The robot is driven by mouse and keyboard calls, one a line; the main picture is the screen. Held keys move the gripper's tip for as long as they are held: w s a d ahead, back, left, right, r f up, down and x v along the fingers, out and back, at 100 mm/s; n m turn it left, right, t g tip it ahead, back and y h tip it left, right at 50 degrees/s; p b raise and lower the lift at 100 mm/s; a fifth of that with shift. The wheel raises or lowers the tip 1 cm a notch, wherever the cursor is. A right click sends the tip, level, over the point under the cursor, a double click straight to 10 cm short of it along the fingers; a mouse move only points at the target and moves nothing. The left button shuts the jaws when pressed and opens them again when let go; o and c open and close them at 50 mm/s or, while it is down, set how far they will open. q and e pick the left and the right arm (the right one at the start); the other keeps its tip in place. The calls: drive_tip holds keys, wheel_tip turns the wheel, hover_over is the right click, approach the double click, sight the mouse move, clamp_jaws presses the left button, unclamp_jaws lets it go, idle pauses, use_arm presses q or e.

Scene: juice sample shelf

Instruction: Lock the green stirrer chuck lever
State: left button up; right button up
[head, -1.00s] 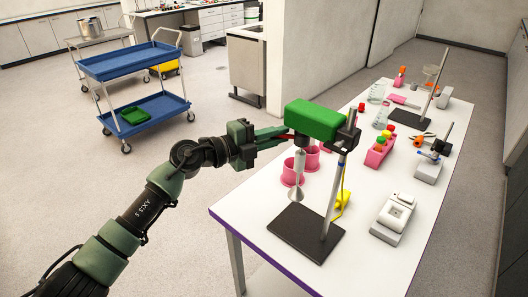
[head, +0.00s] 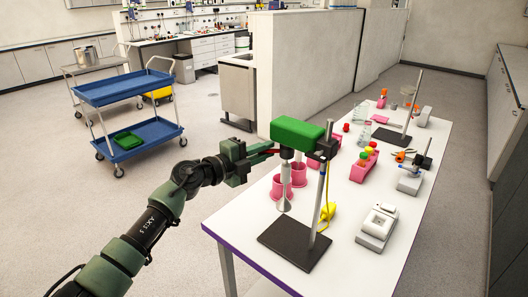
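The green stirrer (head: 296,134) is a green motor block clamped near the top of a metal rod on a black stand base (head: 294,246). A grey shaft (head: 284,190) hangs below it beside pink cups. The chuck lever cannot be made out; the chuck area under the block is small and partly hidden. My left gripper (head: 268,152) reaches in from the left, its fingertips at the lower left side of the green block. I cannot tell whether they touch anything or how far apart they are. My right gripper is not in view.
Pink cups (head: 298,174) stand behind the shaft. A yellow item (head: 328,211) lies by the rod. A white balance-like device (head: 377,227) and a pink rack (head: 364,168) of capped tubes stand to the right. The table's front left corner is bare.

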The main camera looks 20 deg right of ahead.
use_arm(q)
drive_tip(key=shift+s+d, duration=0.1)
drive_tip(key=shift+a, duration=0.25)
drive_tip(key=v, duration=0.7)
drive_tip(key=shift+s, duration=0.15)
drive_tip(key=shift+r, duration=0.1)
